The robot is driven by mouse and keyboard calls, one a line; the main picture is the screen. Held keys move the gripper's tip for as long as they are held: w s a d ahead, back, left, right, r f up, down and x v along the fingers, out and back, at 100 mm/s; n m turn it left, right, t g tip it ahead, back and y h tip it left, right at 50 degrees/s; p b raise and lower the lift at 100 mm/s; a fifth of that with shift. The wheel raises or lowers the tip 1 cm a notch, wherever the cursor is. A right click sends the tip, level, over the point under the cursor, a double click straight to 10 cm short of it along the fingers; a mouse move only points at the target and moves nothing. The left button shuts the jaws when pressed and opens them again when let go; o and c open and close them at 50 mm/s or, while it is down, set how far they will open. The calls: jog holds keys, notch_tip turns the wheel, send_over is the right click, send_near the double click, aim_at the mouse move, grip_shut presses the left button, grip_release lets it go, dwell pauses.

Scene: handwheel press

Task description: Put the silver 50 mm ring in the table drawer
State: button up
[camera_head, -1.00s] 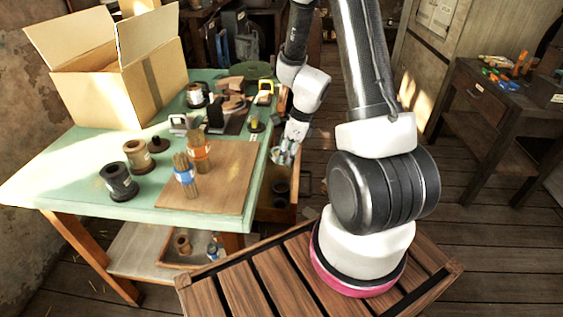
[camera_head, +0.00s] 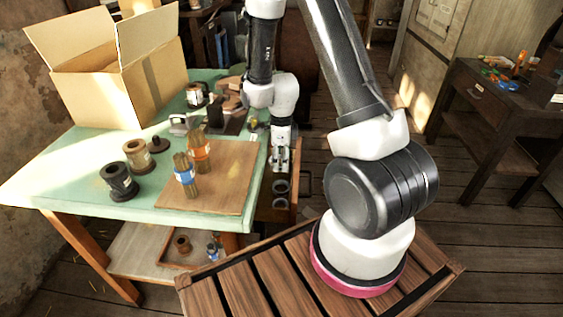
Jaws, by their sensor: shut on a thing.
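The table drawer (camera_head: 301,190) is pulled open at the right side of the green table. Two round, hollow grey-dark pieces (camera_head: 281,203) show inside it, one behind the other. My gripper (camera_head: 279,170) points down over the back part of the open drawer. It is shut on a small pale thing between its fingers, which I take to be the silver 50 mm ring. Its outline is too small to make out clearly. I cannot tell whether it touches the drawer floor.
The green table (camera_head: 60,180) holds a brown board (camera_head: 225,190), two brush bundles, a black spool (camera_head: 119,183), a tan spool (camera_head: 138,155) and an open cardboard box (camera_head: 120,80). A tray stands on the lower shelf. A dark side table (camera_head: 500,105) is at the right.

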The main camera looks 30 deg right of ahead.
jog(key=shift+f, duration=0.85)
jog(key=shift+f, duration=0.2)
jog(key=shift+f, duration=0.1)
